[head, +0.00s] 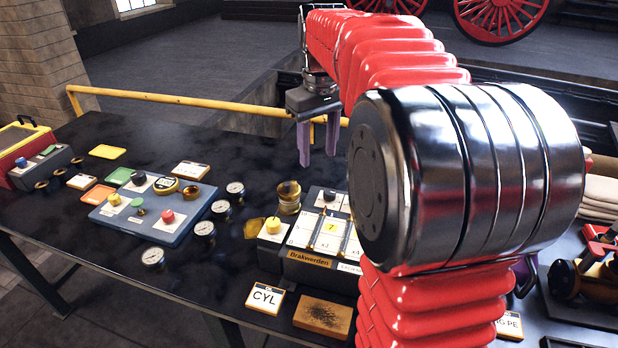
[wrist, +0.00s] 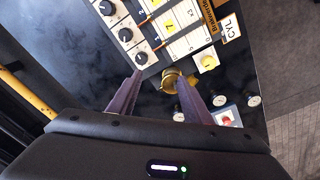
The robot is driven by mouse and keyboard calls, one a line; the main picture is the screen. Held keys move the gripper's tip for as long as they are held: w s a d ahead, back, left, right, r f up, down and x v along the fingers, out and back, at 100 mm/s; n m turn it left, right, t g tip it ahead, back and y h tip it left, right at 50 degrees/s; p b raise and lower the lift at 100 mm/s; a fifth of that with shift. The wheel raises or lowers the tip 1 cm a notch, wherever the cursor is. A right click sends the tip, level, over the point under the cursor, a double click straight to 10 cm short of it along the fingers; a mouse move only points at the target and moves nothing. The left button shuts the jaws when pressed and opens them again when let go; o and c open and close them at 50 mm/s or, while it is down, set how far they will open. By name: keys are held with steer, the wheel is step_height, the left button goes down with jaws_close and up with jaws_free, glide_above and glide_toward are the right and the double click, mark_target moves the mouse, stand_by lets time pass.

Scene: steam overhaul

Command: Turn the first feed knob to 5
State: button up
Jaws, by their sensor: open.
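The control box (head: 305,262) stands on the black table right of centre in the head view, with a black knob (head: 328,196) on its back edge. In the wrist view a row of three black knobs on white dials shows: an upper one (wrist: 106,8), a middle one (wrist: 125,34) and a lower one (wrist: 141,58). I cannot tell which is the first feed knob, and their settings are too small to read. My gripper (head: 318,158) is open and empty above the back of the box, also seen in the wrist view (wrist: 159,74). My arm hides the box's right part.
A brass fitting (head: 289,197) and several gauges (head: 205,229) stand left of the box. A blue panel (head: 150,225) with buttons lies further left. A CYL card (head: 265,298) and a brown block (head: 323,317) lie in front. A yellow rail (head: 200,102) runs behind the table.

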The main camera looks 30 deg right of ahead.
steer(key=g, duration=0.1)
glide_above(329, 191)
steer(key=f, duration=0.1)
steer(key=shift+s+f, duration=0.1)
step_height(329, 191, down, 14)
steer(key=shift+r, duration=0.1)
stand_by(0.9)
steer(key=c, duration=1.1)
steer(key=shift+o, duration=0.2)
steer(key=shift+a, duration=0.2)
steer(key=shift+d, duration=0.15)
